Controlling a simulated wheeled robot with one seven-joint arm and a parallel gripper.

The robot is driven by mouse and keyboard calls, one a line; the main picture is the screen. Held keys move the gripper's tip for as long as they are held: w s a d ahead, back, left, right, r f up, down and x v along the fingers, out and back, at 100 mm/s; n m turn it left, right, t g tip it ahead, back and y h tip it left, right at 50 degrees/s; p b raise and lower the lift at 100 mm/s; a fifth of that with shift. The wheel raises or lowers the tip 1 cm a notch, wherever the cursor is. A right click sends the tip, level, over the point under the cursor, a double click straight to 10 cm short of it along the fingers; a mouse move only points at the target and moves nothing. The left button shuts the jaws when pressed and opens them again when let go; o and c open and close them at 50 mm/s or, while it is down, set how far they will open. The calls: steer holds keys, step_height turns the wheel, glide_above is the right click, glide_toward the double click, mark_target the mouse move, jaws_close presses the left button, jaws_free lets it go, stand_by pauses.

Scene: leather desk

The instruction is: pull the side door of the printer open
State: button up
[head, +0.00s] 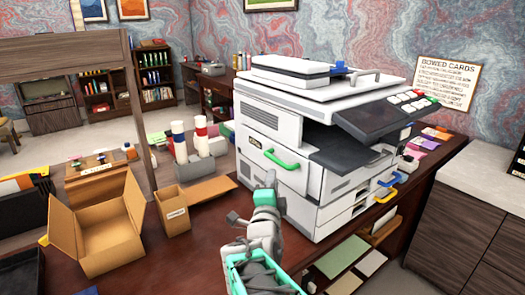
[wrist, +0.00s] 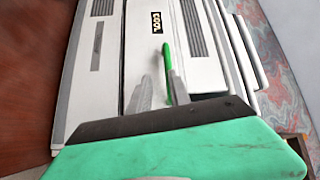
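The white printer (head: 330,120) stands on the dark red-brown desk. Its side door (head: 265,150), on the face towards me, appears closed and carries a green bar handle (head: 282,162). My gripper (head: 270,180) is in front of that side, just below the handle in the head view. In the wrist view my gripper (wrist: 158,88) has its two grey fingers apart, with nothing held. The green handle (wrist: 167,60) shows in the gap between them, close to the right finger. Whether a finger touches it I cannot tell. Its lower end is partly hidden.
An open cardboard box (head: 105,240) and a smaller one (head: 185,205) stand on the desk to the left. Cups in a grey holder (head: 193,165) stand behind them. A dark cabinet (head: 455,235) stands right.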

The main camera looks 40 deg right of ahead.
mark_target(277, 159)
steer(key=shift+w+d+r+m+t+h, duration=0.15)
steer(key=shift+d+r+m+t+h, duration=0.2)
steer(key=shift+d+r, duration=0.4)
steer(key=p+x, duration=0.2)
steer(key=x, duration=0.4)
steer(key=shift+w+d+f, duration=0.1)
steer(key=shift+w+d, duration=0.15)
jaws_close()
stand_by(0.5)
